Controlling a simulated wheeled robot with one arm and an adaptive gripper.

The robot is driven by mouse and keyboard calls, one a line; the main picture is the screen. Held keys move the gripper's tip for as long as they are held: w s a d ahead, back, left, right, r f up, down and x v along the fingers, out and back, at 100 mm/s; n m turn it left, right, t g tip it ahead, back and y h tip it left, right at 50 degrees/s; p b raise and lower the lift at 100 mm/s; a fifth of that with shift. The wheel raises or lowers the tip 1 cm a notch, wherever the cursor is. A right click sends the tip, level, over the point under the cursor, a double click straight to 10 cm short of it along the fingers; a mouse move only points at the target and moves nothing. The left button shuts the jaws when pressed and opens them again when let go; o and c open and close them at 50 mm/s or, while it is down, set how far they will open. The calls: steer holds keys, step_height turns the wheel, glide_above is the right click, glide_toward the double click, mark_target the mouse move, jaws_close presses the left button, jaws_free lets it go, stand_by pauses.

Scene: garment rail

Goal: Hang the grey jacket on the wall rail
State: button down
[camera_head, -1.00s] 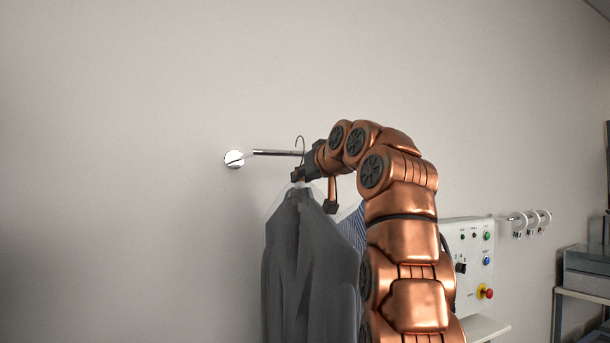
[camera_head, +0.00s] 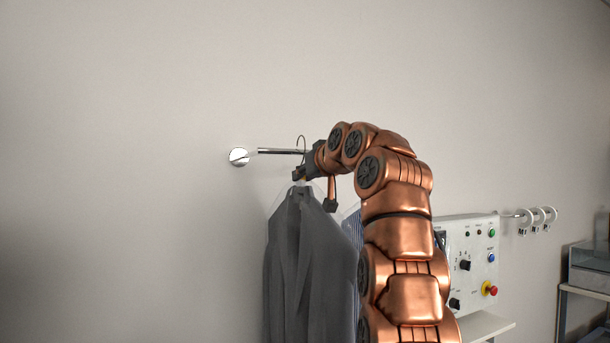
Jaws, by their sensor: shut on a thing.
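The grey jacket (camera_head: 300,265) hangs upright from a clear hanger with a thin metal hook (camera_head: 301,141). My gripper (camera_head: 299,175) is shut on the hanger just above the jacket's collar. The wall rail (camera_head: 275,150) is a chrome bar with a round mount on the wall. The hook shows at the rail's right end, and its top stands above the bar. I cannot tell whether the hook is over the rail or in front of it. My gripper's fingertips are small and partly merge with the hanger neck.
A blue striped garment (camera_head: 352,227) shows behind the jacket, mostly hidden by it and my arm. A control box (camera_head: 472,262) with a red button is on the right, above a white shelf edge (camera_head: 487,326). The wall left of the rail is clear.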

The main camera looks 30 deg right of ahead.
steer(key=shift+f+b, duration=1.3)
steer(key=shift+b, duration=0.05)
stand_by(0.4)
steer(key=c, duration=0.9)
jaws_free()
steer(key=shift+f, duration=0.1)
steer(key=shift+s, duration=0.1)
steer(key=shift+v, duration=5.95)
steer(key=shift+o, duration=0.9)
